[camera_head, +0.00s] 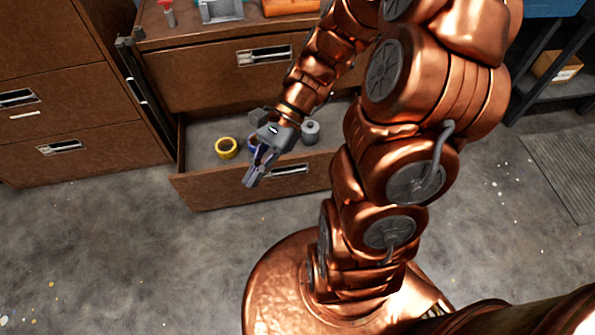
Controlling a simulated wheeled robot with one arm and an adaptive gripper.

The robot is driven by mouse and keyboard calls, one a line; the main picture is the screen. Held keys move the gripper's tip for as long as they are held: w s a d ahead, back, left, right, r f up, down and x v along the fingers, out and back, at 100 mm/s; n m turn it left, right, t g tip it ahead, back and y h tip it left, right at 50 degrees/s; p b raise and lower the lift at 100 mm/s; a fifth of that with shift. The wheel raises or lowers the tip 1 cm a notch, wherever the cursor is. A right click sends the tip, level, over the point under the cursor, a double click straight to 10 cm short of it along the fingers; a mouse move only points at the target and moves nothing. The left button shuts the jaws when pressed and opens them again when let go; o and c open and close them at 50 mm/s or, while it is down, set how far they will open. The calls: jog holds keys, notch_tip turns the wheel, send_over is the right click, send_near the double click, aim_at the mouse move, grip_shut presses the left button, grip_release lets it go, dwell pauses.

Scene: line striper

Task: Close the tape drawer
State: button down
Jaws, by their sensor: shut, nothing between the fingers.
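The tape drawer (210,192) is a brown drawer, pulled open at the bottom of the brown cabinet. A yellow tape roll (226,148), a grey roll (310,132) and a partly hidden blue roll (252,143) stand or lie inside it. A metal handle (290,170) is on its front. My gripper (251,183) is shut and empty, pointing down at the drawer front, left of the handle. I cannot tell whether it touches the front. My arm hides the right part of the drawer.
A closed drawer (200,78) is above the open one. Another brown cabinet (70,110) stands at the left. A dark shelf with a cardboard box (556,66) is at the right. The concrete floor (110,240) in front of the drawer is clear at left.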

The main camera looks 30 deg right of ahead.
jog(key=w+d+f+m+t+y+b, duration=0.2)
jog(key=w+d+f+m+t+b, duration=0.15)
jog(key=f+m, duration=0.3)
jog(key=w+d+f+m+t+y+b, duration=0.1)
jog(key=w+d+f+m+t+b, duration=0.3)
jog(key=f, duration=0.3)
jog(key=w+d+f+m+t+y+b, duration=0.2)
jog(key=w+d+f+m+t+b, duration=0.15)
jog(key=f+m, duration=0.35)
jog(key=d+f+m+t+h+b, duration=0.4)
jog(key=d+f+m+t+b, duration=0.2)
jog(key=d+f+m, duration=0.45)
jog(key=m+t+h+b, duration=0.3)
jog(key=m+h+b, duration=0.2)
jog(key=m+b, duration=0.3)
send_near(290, 160)
jog(key=w+a+b, duration=0.1)
jog(key=w+a, duration=0.2)
jog(key=w, duration=0.1)
jog(key=shift+w+d+n+b, duration=0.15)
jog(key=shift+w+b, duration=0.1)
jog(key=shift+w, duration=0.2)
jog(key=shift+w+d+n+b, duration=0.1)
jog(key=shift+w+n+b, duration=0.1)
jog(key=shift+w, duration=0.25)
jog(key=shift+d, duration=0.1)
